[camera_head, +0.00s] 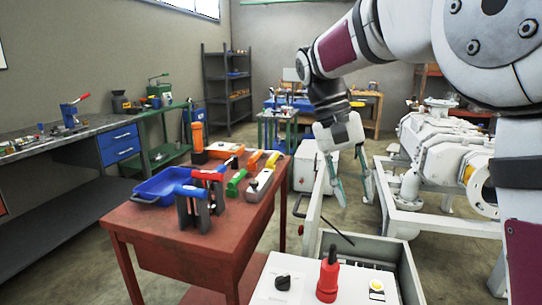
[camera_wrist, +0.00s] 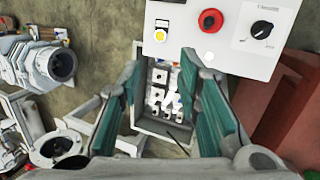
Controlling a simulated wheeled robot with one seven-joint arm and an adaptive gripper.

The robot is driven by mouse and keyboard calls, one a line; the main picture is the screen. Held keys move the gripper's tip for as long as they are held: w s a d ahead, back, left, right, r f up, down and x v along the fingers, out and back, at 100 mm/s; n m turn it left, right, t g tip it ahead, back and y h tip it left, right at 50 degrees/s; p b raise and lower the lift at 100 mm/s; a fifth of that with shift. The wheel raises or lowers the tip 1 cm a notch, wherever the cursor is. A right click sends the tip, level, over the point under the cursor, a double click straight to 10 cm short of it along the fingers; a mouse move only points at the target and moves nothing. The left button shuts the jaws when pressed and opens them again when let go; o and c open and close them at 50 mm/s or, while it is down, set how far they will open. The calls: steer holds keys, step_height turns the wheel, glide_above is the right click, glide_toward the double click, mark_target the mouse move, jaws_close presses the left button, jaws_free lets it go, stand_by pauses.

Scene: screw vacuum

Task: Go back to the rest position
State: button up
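My gripper (camera_head: 350,188) hangs in the air at the end of my arm, to the right of the red table and beyond the open electrical box (camera_head: 410,285). Its two teal fingers are spread apart with nothing between them. In the wrist view the open gripper (camera_wrist: 166,85) points down over the electrical box (camera_wrist: 150,126), which has several light-coloured parts inside. A thin dark rod (camera_head: 337,232) shows at the box; it also shows in the wrist view (camera_wrist: 178,143).
The red table (camera_head: 175,255) holds a blue tray (camera_head: 150,188) and several tools. A control panel with a red knob (camera_head: 328,278) stands at the front. White pump machinery (camera_head: 445,150) is close on the right. A workbench (camera_head: 70,150) lies far left, with open floor between.

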steer(key=s+d+n+t+y, duration=0.1)
steer(key=s+d+t+y, duration=0.2)
steer(key=s, duration=1.5)
steer(key=s+f+n, duration=0.1)
steer(key=s+f, duration=0.3)
steer(key=s, duration=0.3)
steer(key=s+f, duration=0.3)
steer(key=s, duration=0.4)
step_height(320, 180, up, 17)
steer(key=t+p, duration=0.3)
steer(key=p, duration=1.2)
steer(key=shift+w+d+t+p, duration=0.3)
steer(key=shift+d+p, duration=0.05)
steer(key=shift+d, duration=0.1)
